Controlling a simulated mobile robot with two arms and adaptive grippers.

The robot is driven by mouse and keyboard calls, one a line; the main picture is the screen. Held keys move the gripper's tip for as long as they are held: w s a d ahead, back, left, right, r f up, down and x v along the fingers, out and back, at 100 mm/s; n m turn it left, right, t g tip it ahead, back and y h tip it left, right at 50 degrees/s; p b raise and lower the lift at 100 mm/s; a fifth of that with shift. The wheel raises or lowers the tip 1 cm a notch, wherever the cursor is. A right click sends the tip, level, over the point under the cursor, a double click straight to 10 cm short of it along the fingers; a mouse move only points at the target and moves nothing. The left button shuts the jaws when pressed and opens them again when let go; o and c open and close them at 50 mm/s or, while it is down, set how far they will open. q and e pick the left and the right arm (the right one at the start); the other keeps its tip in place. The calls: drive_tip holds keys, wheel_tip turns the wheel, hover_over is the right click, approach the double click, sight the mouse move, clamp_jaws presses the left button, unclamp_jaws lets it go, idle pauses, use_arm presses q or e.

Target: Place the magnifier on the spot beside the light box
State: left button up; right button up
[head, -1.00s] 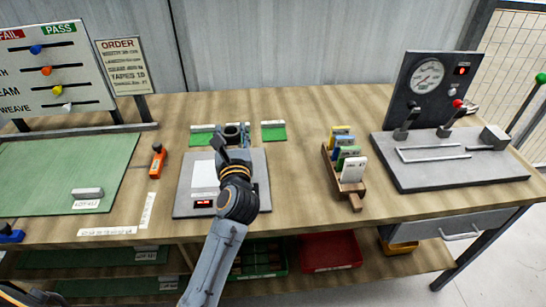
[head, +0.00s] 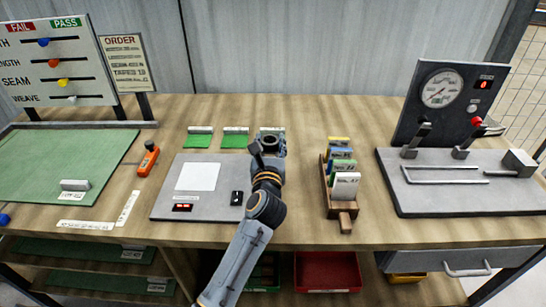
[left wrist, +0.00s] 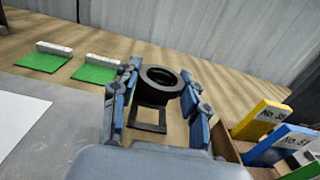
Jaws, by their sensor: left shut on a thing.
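The magnifier (head: 270,143), a black ring on an open square foot, is in my left gripper (head: 268,152). In the left wrist view the magnifier (left wrist: 161,82) sits between the two fingers of the gripper (left wrist: 160,95), with bare wood showing below. The light box (head: 215,209) is a flat grey slab with a white panel and a red display. In the head view the magnifier is over its far right corner, in front of a green patch (head: 283,139), partly hidden. I cannot tell its height above the bench or which mark is the spot. My right gripper is out of view.
Two more green patches (head: 197,142) (head: 235,142) with white strips lie behind the light box. A wooden card holder (head: 343,215) stands close on the right, a gauge panel (head: 443,92) beyond it. An orange tool (head: 148,158) lies left of the light box.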

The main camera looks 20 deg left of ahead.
sight(273, 155)
use_arm(q)
drive_tip(key=w+f, duration=0.2)
drive_tip(key=f, duration=0.1)
drive_tip(key=shift+w+b, duration=0.2)
drive_tip(key=shift+b, duration=0.2)
drive_tip(key=shift+w+f, duration=0.25)
drive_tip(key=shift+f, duration=0.05)
wheel_tip(273, 155, down, 3)
drive_tip(key=shift+b, duration=0.55)
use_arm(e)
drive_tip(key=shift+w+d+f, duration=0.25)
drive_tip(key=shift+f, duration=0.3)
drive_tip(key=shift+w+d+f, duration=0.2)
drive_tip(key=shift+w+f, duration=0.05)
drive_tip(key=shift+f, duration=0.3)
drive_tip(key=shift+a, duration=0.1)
use_arm(q)
drive_tip(key=shift+f, duration=0.1)
drive_tip(key=o, duration=1.1)
drive_tip(key=shift+o, duration=0.2)
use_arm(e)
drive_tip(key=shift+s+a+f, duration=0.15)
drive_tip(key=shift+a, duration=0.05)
